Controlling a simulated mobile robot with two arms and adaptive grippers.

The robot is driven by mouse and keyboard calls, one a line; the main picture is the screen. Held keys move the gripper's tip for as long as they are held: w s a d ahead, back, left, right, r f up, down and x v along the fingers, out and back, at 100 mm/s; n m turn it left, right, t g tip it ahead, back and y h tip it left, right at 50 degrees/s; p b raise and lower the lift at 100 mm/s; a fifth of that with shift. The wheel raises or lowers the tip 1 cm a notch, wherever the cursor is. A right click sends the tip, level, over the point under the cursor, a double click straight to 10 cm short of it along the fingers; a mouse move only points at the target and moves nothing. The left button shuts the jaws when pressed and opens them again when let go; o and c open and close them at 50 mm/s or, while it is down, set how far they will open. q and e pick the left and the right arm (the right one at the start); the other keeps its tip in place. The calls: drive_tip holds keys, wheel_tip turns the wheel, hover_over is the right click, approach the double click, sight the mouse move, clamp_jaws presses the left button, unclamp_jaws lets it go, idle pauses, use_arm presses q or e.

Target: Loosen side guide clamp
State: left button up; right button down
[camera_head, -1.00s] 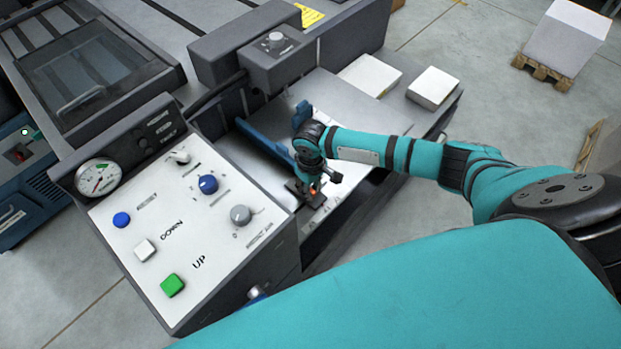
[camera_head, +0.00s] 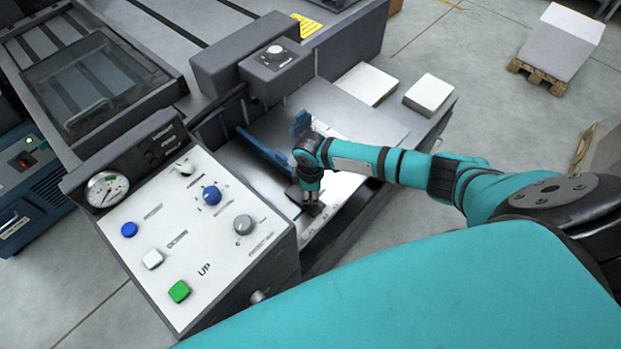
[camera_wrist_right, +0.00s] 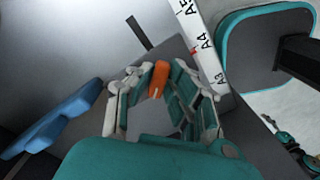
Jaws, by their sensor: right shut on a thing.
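My right gripper (camera_head: 312,207) points down over the front edge of the feed table, beside the blue side guide (camera_head: 264,150). In the right wrist view, the orange clamp lever (camera_wrist_right: 158,80) sits between the fingertips of this gripper (camera_wrist_right: 156,72), which is shut on it. The lever is hidden in the head view. The blue guide also shows at the left of the wrist view (camera_wrist_right: 52,118), apart from the fingers. A white size scale (camera_wrist_right: 205,42) marked A5, A4 and A3 runs past the fingers, with a red mark near A4. My left gripper is out of view.
The control panel (camera_head: 165,225) with knobs and buttons stands left of the gripper. White paper stacks (camera_head: 430,93) lie on the table's far right side. A grey head unit with a knob (camera_head: 276,62) rises behind the guide. Open floor lies to the right.

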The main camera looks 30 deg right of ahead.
sight(310, 196)
drive_tip(key=shift+n, duration=0.5)
drive_tip(key=c, duration=1.3)
unclamp_jaws()
wheel_tip(310, 196, up, 12)
drive_tip(key=shift+r, duration=0.1)
